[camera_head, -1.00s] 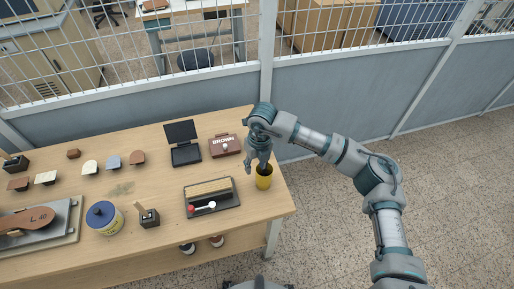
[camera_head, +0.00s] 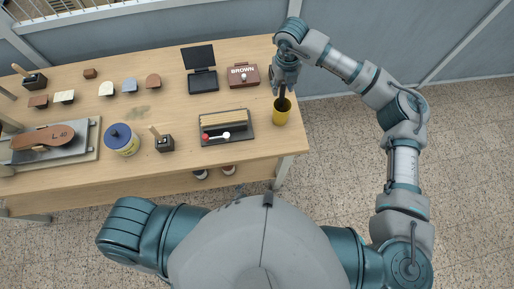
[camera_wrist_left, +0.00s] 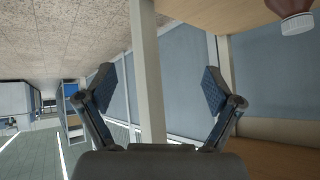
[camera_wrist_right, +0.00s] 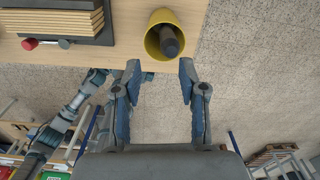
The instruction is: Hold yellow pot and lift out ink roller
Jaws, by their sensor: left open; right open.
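The yellow pot (camera_head: 281,118) stands upright near the right end of the table. It also shows in the right wrist view (camera_wrist_right: 152,20). The dark handle of the ink roller (camera_wrist_right: 171,42) stands up out of the pot and leans to one side; its lower part is hidden inside. My right gripper (camera_head: 284,82) is above the pot, close to the handle's top. In the right wrist view its fingers (camera_wrist_right: 160,82) are apart with nothing between them, and the pot lies beyond the tips. My left gripper (camera_wrist_left: 160,88) is open and empty, below table height and away from the pot.
A brown case (camera_head: 243,76) and a black open case (camera_head: 202,82) lie behind. A blue-lidded tin (camera_head: 121,138) is farther left. The table's right edge is close to the pot.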

